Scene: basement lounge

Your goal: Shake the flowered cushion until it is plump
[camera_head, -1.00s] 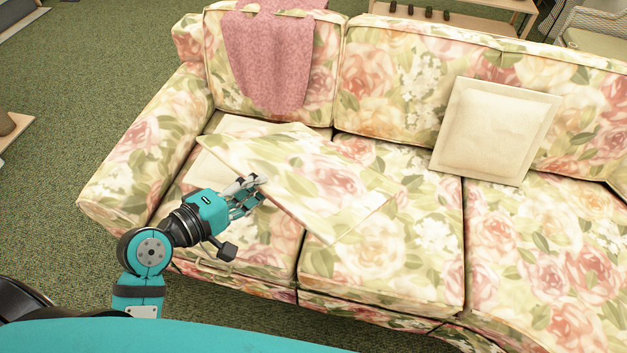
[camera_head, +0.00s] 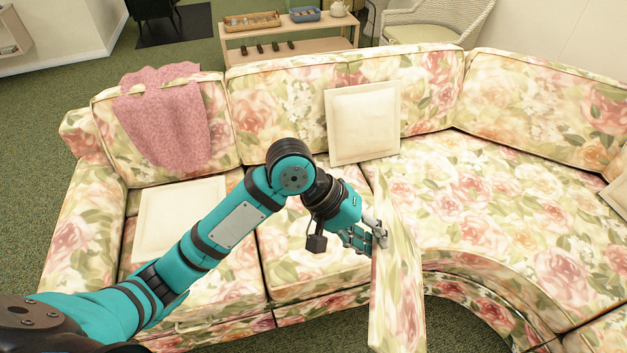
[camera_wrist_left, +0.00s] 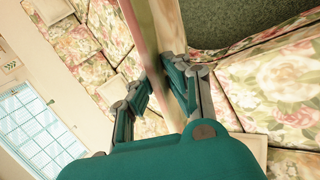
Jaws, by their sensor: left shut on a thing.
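The flowered cushion (camera_head: 396,285) is a flat square with a floral print like the sofa's. It stands nearly edge-on in the head view, in front of the sofa seat. My left gripper (camera_head: 378,236) is shut on its near left edge and holds it up. In the left wrist view the fingers (camera_wrist_left: 160,82) pinch the cushion (camera_wrist_left: 158,30) from both sides. The cushion's far face is hidden. My right gripper is not in view.
The floral sofa (camera_head: 500,190) curves to the right. Cream cushions lie on its left seat (camera_head: 180,215) and lean on its back (camera_head: 362,122). A pink throw (camera_head: 165,125) hangs over the backrest. A low shelf (camera_head: 290,45) stands behind.

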